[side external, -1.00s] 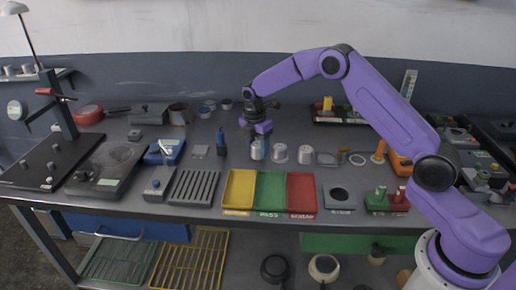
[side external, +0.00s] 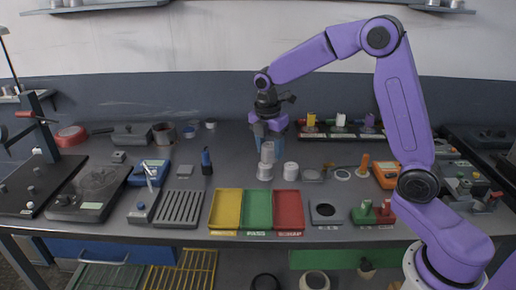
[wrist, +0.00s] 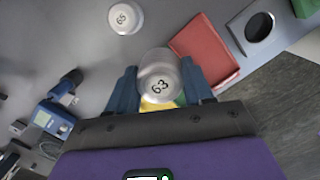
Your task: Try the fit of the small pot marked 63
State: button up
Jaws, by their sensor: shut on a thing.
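The small pot marked 63 (wrist: 158,82) is pale grey, with its numbered face toward the wrist camera. My gripper (wrist: 160,92) is shut on it, with a blue finger on each side. In the side view, my gripper (side external: 268,138) holds this pot (side external: 267,151) raised above the bench, in line with a standing pot (side external: 264,173). Another pot (side external: 290,172) stands just to the right. A pot marked 65 (wrist: 124,18) shows in the wrist view. A grey block with a round dark hole (side external: 325,211) lies right of the red tray; the hole is empty.
Yellow (side external: 226,210), green (side external: 258,210) and red (side external: 289,210) trays lie side by side, empty, near the front edge. A slotted rack (side external: 180,208) is left of them. A blue upright tool (side external: 207,162) stands left of the pots. Red and green fixtures (side external: 373,213) sit right of the block.

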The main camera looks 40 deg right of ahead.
jog(key=shift+s+r, duration=0.4)
jog(key=shift+s, duration=0.45)
jog(key=shift+n, duration=0.3)
jog(key=shift+s+d+f, duration=0.7)
jog(key=shift+s+f, duration=1)
jog(key=shift+s, duration=1)
jog(key=shift+s+d+f, duration=0.65)
jog(key=shift+s+f, duration=1)
jog(key=shift+s, duration=1.05)
jog(key=shift+s+d+f, duration=0.7)
jog(key=shift+s+f, duration=1)
jog(key=shift+s, duration=1)
jog(key=shift+f, duration=0.8)
jog(key=o, duration=1.2)
jog(key=shift+c, duration=0.2)
notch_tip(320, 180, up, 17)
jog(key=a, duration=0.2)
jog(key=shift+s+r, duration=0.2)
jog(key=shift+s, duration=0.05)
